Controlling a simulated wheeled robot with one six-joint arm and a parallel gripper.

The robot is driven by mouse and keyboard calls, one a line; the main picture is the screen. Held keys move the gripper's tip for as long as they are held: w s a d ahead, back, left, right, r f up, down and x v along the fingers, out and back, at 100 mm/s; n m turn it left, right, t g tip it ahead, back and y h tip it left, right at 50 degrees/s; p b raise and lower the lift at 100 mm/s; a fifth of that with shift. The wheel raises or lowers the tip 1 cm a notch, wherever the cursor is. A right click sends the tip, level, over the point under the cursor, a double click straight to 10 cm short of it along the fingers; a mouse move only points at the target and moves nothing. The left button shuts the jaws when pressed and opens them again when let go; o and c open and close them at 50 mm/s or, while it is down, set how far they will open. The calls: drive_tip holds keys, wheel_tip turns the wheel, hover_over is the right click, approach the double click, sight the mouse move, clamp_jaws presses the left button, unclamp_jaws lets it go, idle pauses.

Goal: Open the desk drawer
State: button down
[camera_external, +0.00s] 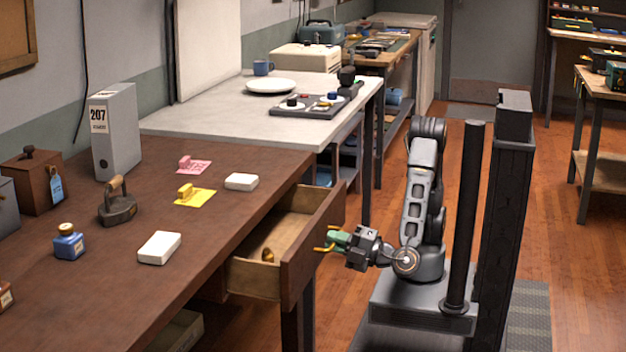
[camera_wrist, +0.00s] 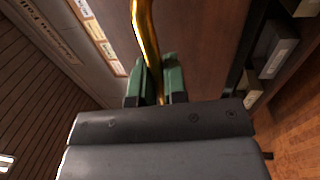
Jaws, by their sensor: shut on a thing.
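The desk drawer (camera_external: 302,232) is pulled well out from the brown wooden desk (camera_external: 110,300). A small brass-coloured object (camera_external: 267,255) lies inside it. My gripper (camera_external: 331,240) is at the drawer's front panel, with its green fingers shut on the brass handle (camera_external: 322,249). In the wrist view, the green fingers of my gripper (camera_wrist: 156,88) close around the curved golden handle (camera_wrist: 145,35). The drawer's front panel (camera_wrist: 195,45) fills the middle behind it.
On the desk stand a grey binder (camera_external: 114,130), an old iron (camera_external: 118,205), a blue ink bottle (camera_external: 68,242) and two white blocks, one nearer the front (camera_external: 159,248). A pale table (camera_external: 200,120) adjoins the desk. Wooden floor (camera_external: 545,260) is open to the right.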

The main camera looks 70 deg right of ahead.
drive_tip(key=s, duration=0.9)
drive_tip(key=shift+b, duration=0.3)
drive_tip(key=c, duration=1.2)
unclamp_jaws()
drive_tip(key=shift+s, duration=0.1)
